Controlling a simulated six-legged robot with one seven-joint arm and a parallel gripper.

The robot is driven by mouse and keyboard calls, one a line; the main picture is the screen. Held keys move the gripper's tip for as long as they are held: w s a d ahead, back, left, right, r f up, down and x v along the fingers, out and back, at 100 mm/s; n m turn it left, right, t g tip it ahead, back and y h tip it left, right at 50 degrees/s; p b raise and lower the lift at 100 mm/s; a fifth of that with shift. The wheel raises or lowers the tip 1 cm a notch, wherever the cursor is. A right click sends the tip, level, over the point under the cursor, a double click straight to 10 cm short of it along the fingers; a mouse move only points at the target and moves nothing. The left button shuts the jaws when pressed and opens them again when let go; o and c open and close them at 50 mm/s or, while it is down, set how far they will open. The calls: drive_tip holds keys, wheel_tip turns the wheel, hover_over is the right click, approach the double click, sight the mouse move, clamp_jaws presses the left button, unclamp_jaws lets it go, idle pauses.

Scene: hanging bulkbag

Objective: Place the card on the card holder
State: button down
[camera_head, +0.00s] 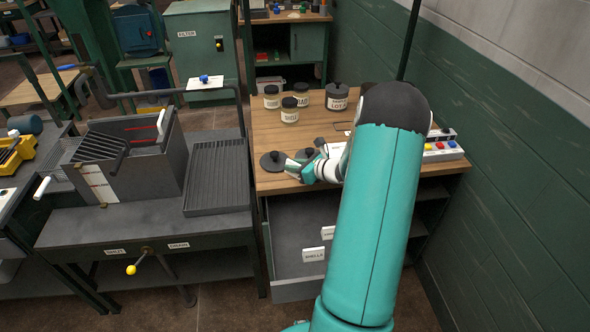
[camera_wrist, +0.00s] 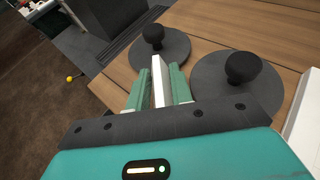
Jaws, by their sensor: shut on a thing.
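My gripper (camera_wrist: 158,85) is shut on a thin white card (camera_wrist: 158,80), which stands on edge between the two green fingers. In the head view my gripper (camera_head: 304,170) is at the left front part of the wooden bench, close to two dark round lids. The card's face is turned away, so any print on it is hidden. I cannot identify the card holder with certainty. A thin wire frame (camera_head: 343,126) stands on the bench behind my gripper, partly hidden by my arm.
Knobbed lids (camera_wrist: 153,42) (camera_wrist: 240,80) lie on the bench (camera_head: 264,130) just beyond my fingers. Several labelled jars (camera_head: 290,110) stand behind. An open drawer (camera_head: 290,235) below holds small labelled cards (camera_head: 314,254). A box with coloured buttons (camera_head: 442,151) is at right.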

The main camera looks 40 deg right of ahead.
sight(295, 163)
drive_tip(key=shift+r, duration=0.5)
wheel_tip(295, 163, up, 3)
drive_tip(key=shift+f, duration=0.2)
drive_tip(key=s+a+r, duration=0.8)
drive_tip(key=s+r, duration=0.1)
drive_tip(key=s, duration=0.2)
drive_tip(key=shift+s+a+r, duration=0.2)
drive_tip(key=shift+r, duration=0.05)
